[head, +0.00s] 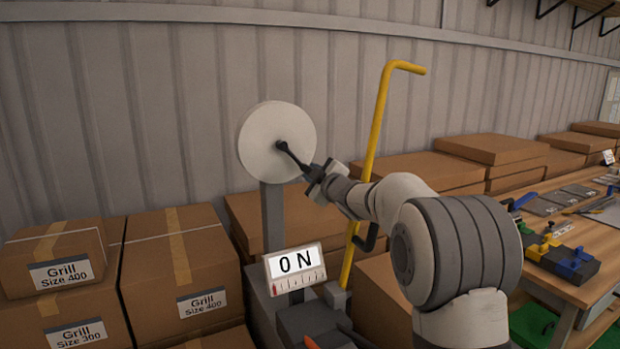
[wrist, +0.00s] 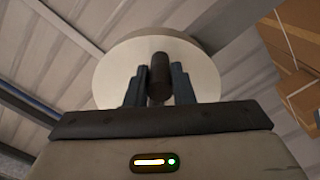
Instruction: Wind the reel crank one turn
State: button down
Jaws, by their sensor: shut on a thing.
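The reel (head: 262,132) is a white disc on a grey post in the head view, and it also fills the upper middle of the wrist view (wrist: 205,68). Its black crank (head: 292,155) runs from the disc's centre down to the right. My gripper (head: 318,178) is at the outer end of the crank. In the wrist view the dark crank handle (wrist: 160,78) stands between the two blue-grey fingers of my gripper (wrist: 159,88), which is shut on it. The handle's outer end is partly hidden by the gripper in the head view.
A yellow bent bar (head: 379,120) rises close behind my arm. Cardboard boxes (head: 180,265) fill the lower left, with more (head: 425,170) along the wall. A workbench (head: 560,215) with tools is at right.

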jog(key=shift+f, duration=0.25)
jog(key=c, duration=1.3)
grip_release()
jog(key=shift+s+a+r, duration=0.1)
jog(key=shift+o, duration=0.2)
jog(key=shift+s, duration=0.1)
